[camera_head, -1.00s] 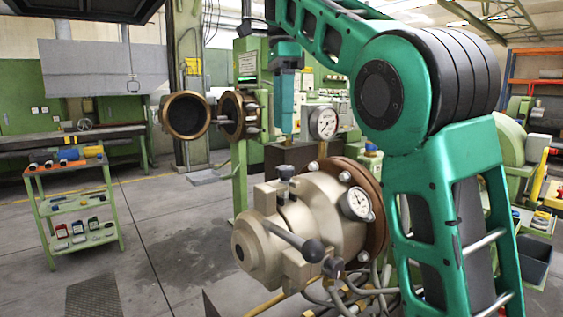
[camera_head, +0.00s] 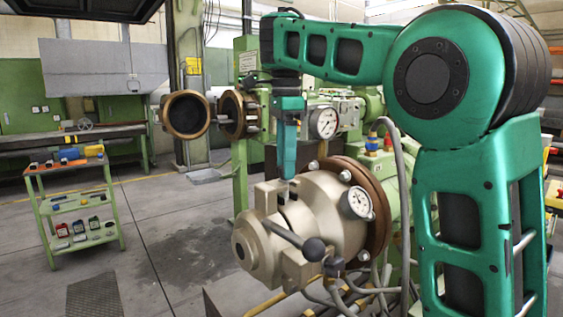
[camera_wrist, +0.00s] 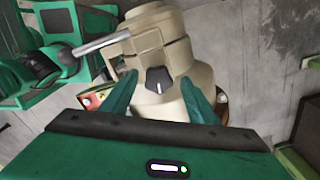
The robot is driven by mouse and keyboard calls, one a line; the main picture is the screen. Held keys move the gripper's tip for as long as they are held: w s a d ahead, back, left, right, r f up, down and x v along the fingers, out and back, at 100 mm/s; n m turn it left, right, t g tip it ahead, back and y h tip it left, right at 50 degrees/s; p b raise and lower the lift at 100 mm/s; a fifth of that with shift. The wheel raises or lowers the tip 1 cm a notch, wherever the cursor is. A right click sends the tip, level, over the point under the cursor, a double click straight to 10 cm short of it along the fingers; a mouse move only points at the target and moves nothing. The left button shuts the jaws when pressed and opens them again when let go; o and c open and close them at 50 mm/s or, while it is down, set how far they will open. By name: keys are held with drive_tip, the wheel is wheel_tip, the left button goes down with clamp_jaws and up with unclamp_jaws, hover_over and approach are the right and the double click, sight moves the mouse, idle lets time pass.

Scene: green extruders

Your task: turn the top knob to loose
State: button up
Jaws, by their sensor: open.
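The top knob (camera_wrist: 158,80) is small and black with a white pointer mark, on top of the beige extruder head (camera_head: 322,215). In the wrist view the mark points toward the bottom of the picture. My gripper (camera_wrist: 159,79) is open, with one teal finger on each side of the knob. A gap shows between each finger and the knob. Whether the fingertips are level with the knob is hard to tell.
A grey lever (camera_head: 284,235) with a black ball end sticks out of the front of the extruder head. Pressure gauges (camera_head: 358,202) and (camera_head: 324,122) sit to the right and behind. A green trolley (camera_head: 78,205) stands on the left. Open floor lies between.

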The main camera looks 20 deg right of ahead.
drive_tip(key=c, duration=1)
drive_tip(key=shift+c, duration=0.2)
drive_tip(key=shift+r, duration=0.1)
drive_tip(key=n, duration=0.2)
drive_tip(key=shift+n, duration=2.7)
drive_tip(key=o, duration=1)
drive_tip(key=shift+o, duration=0.2)
